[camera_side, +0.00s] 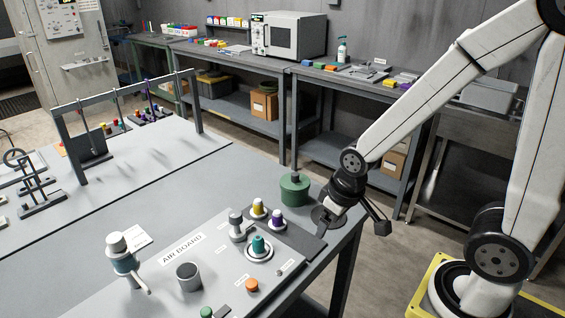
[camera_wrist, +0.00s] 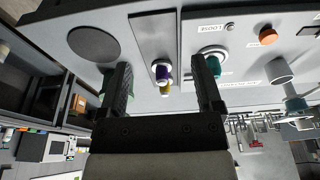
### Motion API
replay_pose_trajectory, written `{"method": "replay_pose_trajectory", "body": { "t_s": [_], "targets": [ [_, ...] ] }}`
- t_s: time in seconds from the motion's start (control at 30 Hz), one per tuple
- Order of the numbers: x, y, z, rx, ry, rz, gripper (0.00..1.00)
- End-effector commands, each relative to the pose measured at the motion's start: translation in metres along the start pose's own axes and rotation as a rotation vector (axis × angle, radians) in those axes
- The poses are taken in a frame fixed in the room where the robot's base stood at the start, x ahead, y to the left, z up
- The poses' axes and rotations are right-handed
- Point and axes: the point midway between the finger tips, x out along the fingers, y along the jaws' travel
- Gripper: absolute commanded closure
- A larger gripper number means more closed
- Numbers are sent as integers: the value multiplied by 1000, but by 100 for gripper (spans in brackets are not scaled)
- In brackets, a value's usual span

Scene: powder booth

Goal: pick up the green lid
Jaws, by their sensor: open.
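The green lid (camera_side: 294,190), a squat green cylinder with a dark knob on top, stands upright near the table's far right edge in the side view. My gripper (camera_side: 325,222) is just right of it and apart from it, low over the table corner by a dark round disc (camera_side: 318,214). In the wrist view my gripper (camera_wrist: 160,66) is open, with nothing gripped between its spread fingers. Only slivers of green show around the left finger there; most of the lid is hidden.
Purple (camera_side: 277,216) and yellow (camera_side: 257,206) knobs stand on a dark strip left of my gripper. A teal knob (camera_side: 258,245), an orange knob (camera_side: 252,286) and a grey cup (camera_side: 188,276) are on the air board (camera_side: 215,262). A dark frame (camera_side: 129,88) stands far left.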

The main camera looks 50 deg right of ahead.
Motion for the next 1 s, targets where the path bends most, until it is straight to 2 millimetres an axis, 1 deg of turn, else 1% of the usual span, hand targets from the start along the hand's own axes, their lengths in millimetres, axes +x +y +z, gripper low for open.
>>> {"method": "replay_pose_trajectory", "body": {
  "t_s": [0.2, 0.23, 0.5, 0.63, 0.77, 0.87, 1.0],
  "targets": [
    [0, 0, 0, 0, 0, 0, 16],
    [0, 0, 0, 0, 0, 0, 25],
    [0, 0, -1, 2, 0, 0, 25],
    [0, 2, -6, 27, -4, 1, 25],
    [0, 6, -21, 97, -16, 5, 25],
    [0, 13, -39, 186, -30, 11, 25],
    [1, 26, -70, 349, -58, 23, 25]
  ]
}}
